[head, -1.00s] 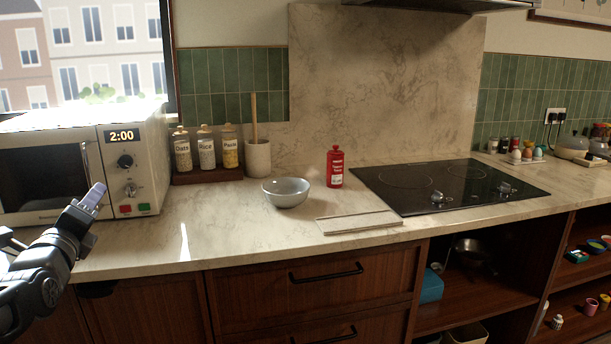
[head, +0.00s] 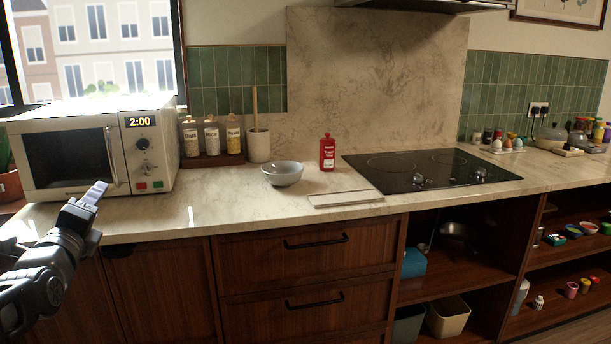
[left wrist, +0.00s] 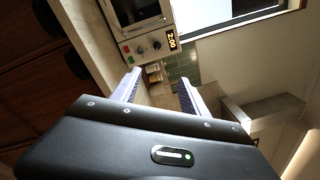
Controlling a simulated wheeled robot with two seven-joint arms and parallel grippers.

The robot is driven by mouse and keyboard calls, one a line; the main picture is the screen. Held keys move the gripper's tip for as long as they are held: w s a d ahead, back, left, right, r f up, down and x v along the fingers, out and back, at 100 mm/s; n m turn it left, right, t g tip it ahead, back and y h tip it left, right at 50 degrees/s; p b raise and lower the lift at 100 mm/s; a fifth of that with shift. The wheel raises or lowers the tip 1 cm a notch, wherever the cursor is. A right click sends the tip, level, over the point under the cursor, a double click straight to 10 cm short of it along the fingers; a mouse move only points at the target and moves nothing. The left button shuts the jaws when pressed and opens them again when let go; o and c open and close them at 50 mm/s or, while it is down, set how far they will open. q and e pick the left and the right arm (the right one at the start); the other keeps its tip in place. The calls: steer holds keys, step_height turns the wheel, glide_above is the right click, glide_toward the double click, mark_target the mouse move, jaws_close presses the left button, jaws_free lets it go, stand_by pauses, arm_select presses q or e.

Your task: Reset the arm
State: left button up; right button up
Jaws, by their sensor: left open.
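My left gripper (head: 94,192) is at the left of the head view, in front of the microwave and near the counter's front edge. In the left wrist view its two fingers (left wrist: 158,90) stand apart with nothing between them. The microwave shows beyond them in that view. My right gripper is in neither view.
A microwave (head: 75,158) stands at the left of the counter (head: 235,205). A grey bowl (head: 282,174), a red bottle (head: 327,153), a flat board (head: 345,198) and a black hob (head: 425,171) are further right. Open shelves (head: 460,272) lie below.

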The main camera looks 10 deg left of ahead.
arm_select(q)
steer(key=w+d+f+n+g+h, duration=0.1)
steer(key=d+f+n, duration=0.2)
steer(key=f+n, duration=0.3)
steer(key=w+d+f+n+g+h, duration=0.1)
steer(key=d+f+n, duration=0.2)
steer(key=f, duration=0.5)
steer(key=w+d+f+n+g+h, duration=0.1)
steer(key=d+f+n+g, duration=0.1)
steer(key=d+f+n, duration=0.4)
steer(key=s+d+f+n+g+h, duration=0.25)
steer(key=d+f, duration=0.35)
steer(key=f, duration=0.6)
steer(key=s+d+f+n+g+h, duration=0.1)
steer(key=s+d+f+n+g, duration=0.25)
steer(key=f, duration=0.85)
steer(key=s+d+f+n+g+h, duration=0.1)
steer(key=s+d+f+g, duration=0.2)
steer(key=s+d+f, duration=0.85)
steer(key=s+d+f+g+h, duration=0.2)
steer(key=s+d+f+g, duration=0.35)
steer(key=s, duration=0.85)
step_height(320, 180, up, 10)
steer(key=d+t+p, duration=0.1)
steer(key=p, duration=1.1)
steer(key=shift+s+d+f, duration=0.15)
steer(key=shift+s+d, duration=0.05)
steer(key=shift+s, duration=0.2)
steer(key=shift+t, duration=0.25)
